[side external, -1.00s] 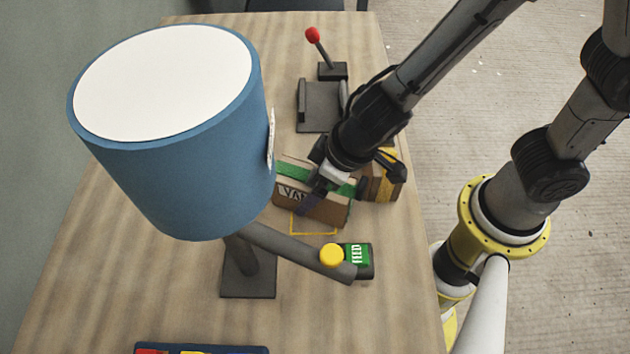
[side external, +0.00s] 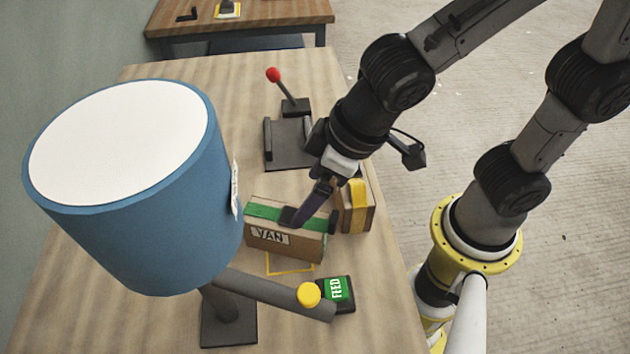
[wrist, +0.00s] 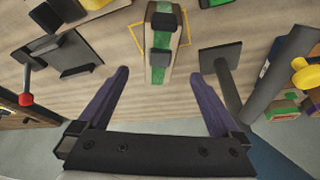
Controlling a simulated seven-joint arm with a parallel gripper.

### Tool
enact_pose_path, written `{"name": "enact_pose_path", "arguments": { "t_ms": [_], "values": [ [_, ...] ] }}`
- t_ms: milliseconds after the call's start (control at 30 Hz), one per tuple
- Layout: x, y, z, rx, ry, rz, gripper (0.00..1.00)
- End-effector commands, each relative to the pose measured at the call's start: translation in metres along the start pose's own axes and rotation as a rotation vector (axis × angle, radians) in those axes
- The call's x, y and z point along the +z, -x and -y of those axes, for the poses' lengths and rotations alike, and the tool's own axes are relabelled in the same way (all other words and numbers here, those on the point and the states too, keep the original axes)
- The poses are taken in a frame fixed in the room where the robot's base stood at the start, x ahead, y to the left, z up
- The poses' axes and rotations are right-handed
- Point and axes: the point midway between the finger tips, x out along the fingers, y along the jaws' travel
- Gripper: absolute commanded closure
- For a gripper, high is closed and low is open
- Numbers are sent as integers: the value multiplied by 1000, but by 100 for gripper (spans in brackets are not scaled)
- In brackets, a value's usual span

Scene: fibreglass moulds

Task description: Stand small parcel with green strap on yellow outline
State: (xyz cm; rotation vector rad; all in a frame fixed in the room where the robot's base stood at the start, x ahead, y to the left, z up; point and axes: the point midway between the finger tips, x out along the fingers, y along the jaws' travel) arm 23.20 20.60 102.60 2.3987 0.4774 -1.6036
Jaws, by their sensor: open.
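The small parcel with the green strap (side external: 285,243) is a brown box with a VAN label, standing on the wooden table. In the wrist view its narrow strapped top (wrist: 161,75) lies between the finger lines. The yellow outline (side external: 290,272) shows partly in front of the parcel in the side view. In the wrist view yellow lines (wrist: 135,38) show on both sides of it; the rest is hidden beneath. My gripper (side external: 311,218) is open and empty at the parcel's top. Its purple fingers (wrist: 158,72) are apart, one on each side. Whether they touch the parcel is unclear.
A yellow-strapped parcel (side external: 357,208) stands close on the right. A green FEED button box (side external: 338,290) and a lamp-like blue drum (side external: 130,220) with a grey arm are in front and left. A red-knobbed lever (side external: 290,100) stands behind.

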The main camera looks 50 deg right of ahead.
Motion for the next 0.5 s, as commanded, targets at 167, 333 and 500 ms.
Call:
{"name": "enact_pose_path", "arguments": {
  "t_ms": [167,333,500],
  "values": [
    [0,5,-1,0,-2,-1,0],
    [1,20,-35,24,-59,-14,0],
    [21,56,-101,75,-180,-39,0]
  ]
}}
